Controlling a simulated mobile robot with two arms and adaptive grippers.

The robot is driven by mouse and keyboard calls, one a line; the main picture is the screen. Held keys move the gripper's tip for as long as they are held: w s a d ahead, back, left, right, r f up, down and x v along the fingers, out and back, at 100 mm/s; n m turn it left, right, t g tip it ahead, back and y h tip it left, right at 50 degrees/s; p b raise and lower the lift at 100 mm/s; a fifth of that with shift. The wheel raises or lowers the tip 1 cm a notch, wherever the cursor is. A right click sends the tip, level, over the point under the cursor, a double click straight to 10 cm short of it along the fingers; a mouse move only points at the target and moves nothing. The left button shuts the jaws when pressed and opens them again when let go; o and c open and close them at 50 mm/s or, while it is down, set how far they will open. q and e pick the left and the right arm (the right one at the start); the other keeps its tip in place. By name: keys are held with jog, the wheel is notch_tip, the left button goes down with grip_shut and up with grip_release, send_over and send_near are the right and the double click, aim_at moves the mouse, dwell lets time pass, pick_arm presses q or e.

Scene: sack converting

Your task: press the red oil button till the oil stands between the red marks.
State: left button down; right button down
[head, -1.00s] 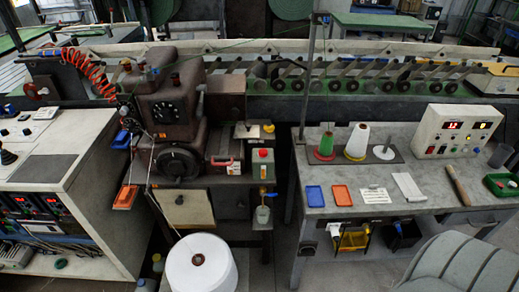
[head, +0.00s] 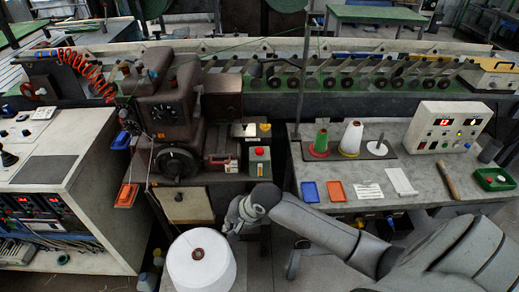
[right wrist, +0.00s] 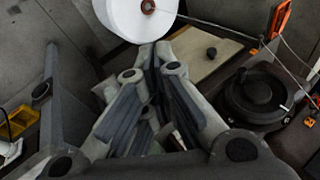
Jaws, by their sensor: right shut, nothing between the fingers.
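A red button (head: 259,151) sits on top of a small box (head: 259,166) at the right end of the brown machine in the head view. I cannot tell from its look whether it is the oil button. My right gripper (head: 238,213) is below the button in that view, beside the big white spool, apart from the button. Its fingers are shut and empty in the right wrist view (right wrist: 155,65). The button does not show clearly in the wrist view. No oil level or red marks can be made out. My left gripper is not in view.
The white spool (head: 201,262) stands in front of the machine. The dark handwheel (right wrist: 256,98) is right of my fingers in the wrist view. The workbench (head: 434,178) at the right carries cones, two small trays and a control box (head: 450,128).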

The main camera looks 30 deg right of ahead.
jog(key=w+d+r+m+t, duration=0.1)
jog(key=w+d+r+m, duration=0.4)
jog(key=w+d+m, duration=0.5)
notch_tip(320, 180, up, 10)
jog(key=m+t+h, duration=0.1)
jog(key=m+t, duration=0.2)
jog(key=m, duration=0.4)
send_over(257, 151)
jog(key=shift+d+r, duration=0.1)
notch_tip(257, 151, down, 6)
jog(key=b, duration=0.8)
jog(key=shift+f, duration=1.4)
